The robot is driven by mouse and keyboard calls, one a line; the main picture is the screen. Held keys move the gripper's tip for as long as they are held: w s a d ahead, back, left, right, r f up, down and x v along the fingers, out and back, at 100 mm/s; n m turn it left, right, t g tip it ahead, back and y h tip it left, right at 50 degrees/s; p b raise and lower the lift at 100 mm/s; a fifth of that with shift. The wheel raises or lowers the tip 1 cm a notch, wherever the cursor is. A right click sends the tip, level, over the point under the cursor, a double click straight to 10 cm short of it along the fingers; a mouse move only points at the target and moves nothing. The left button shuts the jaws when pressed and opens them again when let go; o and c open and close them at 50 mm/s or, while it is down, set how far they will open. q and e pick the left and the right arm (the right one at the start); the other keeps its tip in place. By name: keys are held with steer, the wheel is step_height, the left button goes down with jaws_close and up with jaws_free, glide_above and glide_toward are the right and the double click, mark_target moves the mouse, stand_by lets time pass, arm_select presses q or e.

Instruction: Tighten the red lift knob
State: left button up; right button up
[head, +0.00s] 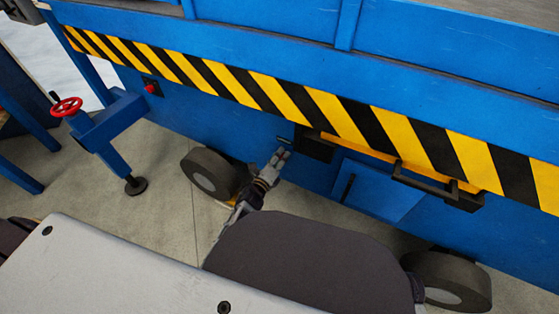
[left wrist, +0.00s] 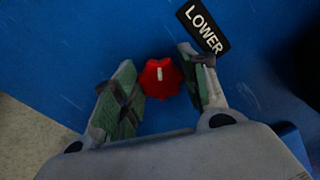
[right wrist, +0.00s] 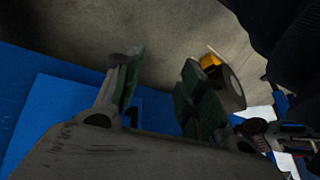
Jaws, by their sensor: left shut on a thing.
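A red lobed knob (left wrist: 160,77) with a white mark sits on the blue panel in the left wrist view, beside a black label reading LOWER (left wrist: 203,27). My left gripper (left wrist: 157,64) has one finger on each side of the knob and is shut on it. In the head view, my left gripper (head: 281,156) reaches the blue side panel under the striped band, where the knob is hidden. My right gripper (right wrist: 158,75) has its fingers apart with nothing between them, near a blue panel and the floor.
The blue machine carries a yellow and black striped band (head: 270,92). A red handwheel (head: 67,106) stands on an outrigger at the left. A small red button (head: 151,88) sits on the side. Wheels (head: 211,173) and a black-handled step (head: 440,188) line the lower side.

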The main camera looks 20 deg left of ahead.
arm_select(q)
steer(key=m+b, duration=0.3)
steer(key=m, duration=0.1)
steer(key=shift+f+m, duration=0.1)
steer(key=shift+m, duration=0.2)
steer(key=m+b, duration=0.2)
steer(key=m, duration=0.2)
steer(key=shift+d+b, duration=0.1)
steer(key=shift+b, duration=0.3)
steer(key=shift+m+b, duration=0.5)
steer(key=shift+m, duration=0.3)
arm_select(e)
step_height(320, 180, down, 9)
steer(key=a+t+y, duration=0.1)
steer(key=shift+w+a+m+t+y, duration=0.3)
steer(key=shift+w+a+t, duration=0.1)
steer(key=shift+f, duration=0.15)
arm_select(q)
steer(key=o, duration=1)
arm_select(e)
steer(key=shift+s+f, duration=0.15)
arm_select(q)
steer(key=shift+s, duration=0.25)
steer(key=shift+s+a, duration=0.35)
steer(key=shift+s, duration=1.55)
steer(key=shift+s+a, duration=0.35)
steer(key=shift+s, duration=1.55)
steer(key=shift+s+a, duration=0.35)
steer(key=shift+s, duration=1.55)
